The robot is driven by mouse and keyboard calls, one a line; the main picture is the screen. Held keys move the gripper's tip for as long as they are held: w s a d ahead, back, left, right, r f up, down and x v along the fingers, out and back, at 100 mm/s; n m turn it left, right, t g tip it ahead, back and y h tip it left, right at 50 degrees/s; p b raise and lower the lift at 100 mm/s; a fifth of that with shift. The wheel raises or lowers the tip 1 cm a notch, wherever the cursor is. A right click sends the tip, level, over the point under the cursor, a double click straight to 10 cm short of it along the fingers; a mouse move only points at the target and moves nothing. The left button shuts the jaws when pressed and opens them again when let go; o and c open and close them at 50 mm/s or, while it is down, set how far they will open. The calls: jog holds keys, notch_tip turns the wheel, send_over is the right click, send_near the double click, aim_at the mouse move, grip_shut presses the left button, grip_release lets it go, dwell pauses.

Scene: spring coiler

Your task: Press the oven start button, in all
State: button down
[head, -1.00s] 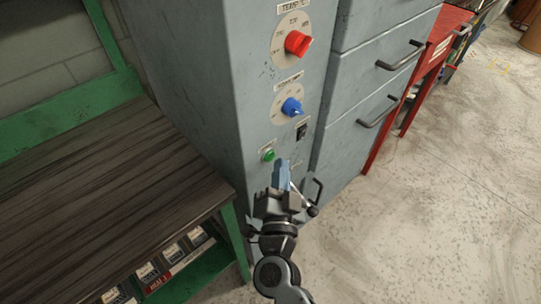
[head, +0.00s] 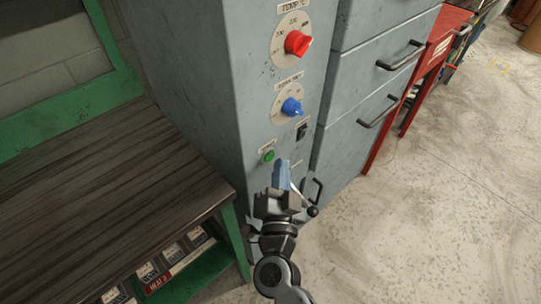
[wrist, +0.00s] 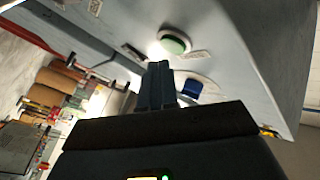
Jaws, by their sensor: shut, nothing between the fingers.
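The green start button (head: 268,156) is on the lower part of the grey oven panel. In the wrist view the green button (wrist: 175,43) shows just beyond the fingertips. My gripper (head: 281,164) is shut and empty, its blue-grey fingers pointing up close to the panel, a little right of and below the button. In the wrist view my gripper's shut fingers (wrist: 158,70) end just short of the button; I cannot tell contact, but a gap seems to show.
Above the button are a black switch (head: 302,131), a blue knob (head: 291,107) and a red temperature knob (head: 298,43). Grey drawers with handles (head: 378,111) stand at the right. A dark wooden bench (head: 100,200) with a green frame is at the left. The floor at the right is clear.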

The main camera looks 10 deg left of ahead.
jog(key=shift+w+a, duration=0.1)
jog(key=shift+a, duration=0.05)
dwell(0.3)
jog(key=shift+w+a, duration=0.15)
jog(key=shift+a, duration=0.05)
jog(key=shift+w+a+p, duration=0.25)
jog(key=shift+a+p, duration=0.05)
dwell(0.7)
jog(key=shift+s+d, duration=0.1)
dwell(0.3)
jog(key=shift+s+d+p, duration=0.35)
jog(key=shift+s+d, duration=0.05)
jog(key=shift+d, duration=0.1)
jog(key=shift+s+d+p, duration=0.25)
jog(key=shift+s+d, duration=0.55)
jog(key=shift+d, duration=0.2)
jog(key=shift+s+d+p, duration=0.2)
jog(key=shift+s+d, duration=0.55)
jog(key=shift+d, duration=0.25)
